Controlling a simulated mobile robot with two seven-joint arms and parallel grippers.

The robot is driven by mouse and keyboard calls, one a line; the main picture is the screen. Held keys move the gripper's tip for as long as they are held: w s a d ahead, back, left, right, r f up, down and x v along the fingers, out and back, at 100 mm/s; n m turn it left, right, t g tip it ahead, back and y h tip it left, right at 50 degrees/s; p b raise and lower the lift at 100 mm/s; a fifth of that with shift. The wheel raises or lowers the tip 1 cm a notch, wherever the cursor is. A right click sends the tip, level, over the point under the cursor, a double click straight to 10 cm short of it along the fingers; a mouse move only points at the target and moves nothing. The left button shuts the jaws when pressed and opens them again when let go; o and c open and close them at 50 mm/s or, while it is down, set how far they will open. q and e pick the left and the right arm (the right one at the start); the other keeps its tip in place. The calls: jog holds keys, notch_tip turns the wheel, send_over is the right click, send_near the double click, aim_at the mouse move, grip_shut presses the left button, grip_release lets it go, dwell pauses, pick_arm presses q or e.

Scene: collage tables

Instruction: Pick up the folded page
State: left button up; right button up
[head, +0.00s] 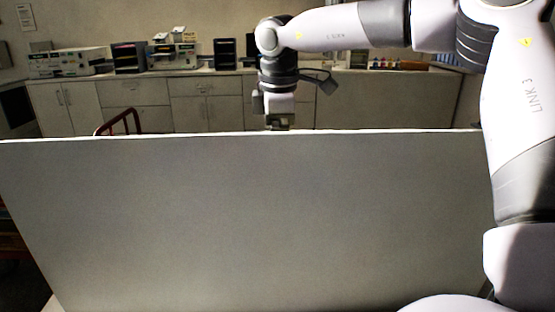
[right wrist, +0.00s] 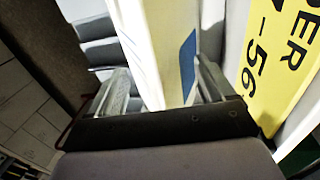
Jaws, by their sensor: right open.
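In the right wrist view a pale cream, upright sheet with a blue patch, which looks like the folded page (right wrist: 155,45), stands between the two fingers of my right gripper (right wrist: 165,88). The fingers are apart, one on each side of it; I cannot tell whether either touches it. In the head view my right arm reaches in from the right and my right gripper (head: 279,122) points down at the far top edge of a large grey panel. The page does not show in the head view, where the panel may hide it. My left gripper is not in view.
The large grey panel (head: 250,215) fills the front of the head view. A yellow label (right wrist: 280,65) with black print is close on the right in the wrist view. Behind are a red chair frame (head: 120,121) and cabinets (head: 205,105) with devices on top.

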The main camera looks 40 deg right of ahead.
jog(key=c, duration=1.1)
jog(key=shift+r, duration=0.15)
notch_tip(320, 180, up, 9)
jog(key=shift+r, duration=0.2)
notch_tip(320, 180, up, 10)
jog(key=p, duration=0.2)
jog(key=shift+p, duration=0.35)
